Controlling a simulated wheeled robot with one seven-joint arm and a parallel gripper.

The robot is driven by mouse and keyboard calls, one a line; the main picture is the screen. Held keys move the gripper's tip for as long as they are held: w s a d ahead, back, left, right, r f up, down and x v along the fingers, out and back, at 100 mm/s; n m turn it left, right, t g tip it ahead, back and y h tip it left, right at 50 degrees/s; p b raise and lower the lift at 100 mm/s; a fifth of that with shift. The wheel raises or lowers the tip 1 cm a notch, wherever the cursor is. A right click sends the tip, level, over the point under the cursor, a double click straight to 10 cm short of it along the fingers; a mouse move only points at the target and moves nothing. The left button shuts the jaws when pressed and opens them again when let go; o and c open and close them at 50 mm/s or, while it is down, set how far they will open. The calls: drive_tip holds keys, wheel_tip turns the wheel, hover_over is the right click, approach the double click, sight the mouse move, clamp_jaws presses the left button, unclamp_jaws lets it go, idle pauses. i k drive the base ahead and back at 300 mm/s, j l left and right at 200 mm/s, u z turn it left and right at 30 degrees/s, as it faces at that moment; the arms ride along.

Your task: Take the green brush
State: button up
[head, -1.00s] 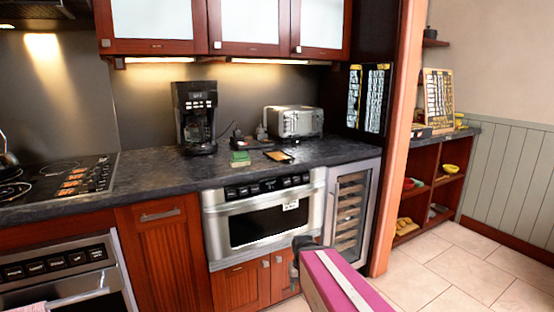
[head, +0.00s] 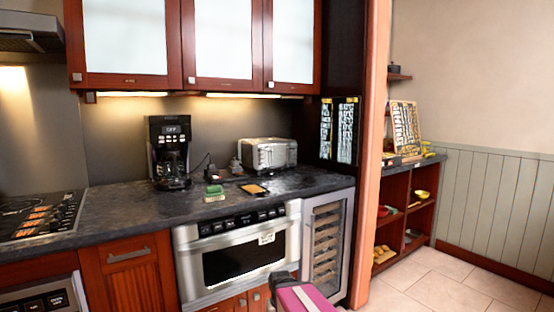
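The green brush (head: 214,191) lies on the dark stone counter (head: 110,206), in front of the toaster and to the right of the coffee maker. It is small in this view, so its bristles and handle are hard to tell apart. Part of my arm shows at the bottom edge, in front of the microwave drawer (head: 238,258). My gripper's fingers cannot be made out, and the arm is well short of the counter top and apart from the brush.
A coffee maker (head: 169,152) and a silver toaster (head: 267,154) stand behind the brush. A small dark flat item with a yellowish part (head: 254,189) lies to its right. A cooktop (head: 38,217) is at left. Open shelves (head: 404,212) and clear tiled floor are at right.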

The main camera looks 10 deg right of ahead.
sight(212, 193)
drive_tip(key=i+l+u, duration=0.15)
drive_tip(key=l+u, duration=0.7)
drive_tip(key=l, duration=0.15)
drive_tip(key=l+u, duration=0.45)
drive_tip(key=i+l, duration=0.05)
drive_tip(key=l, duration=0.05)
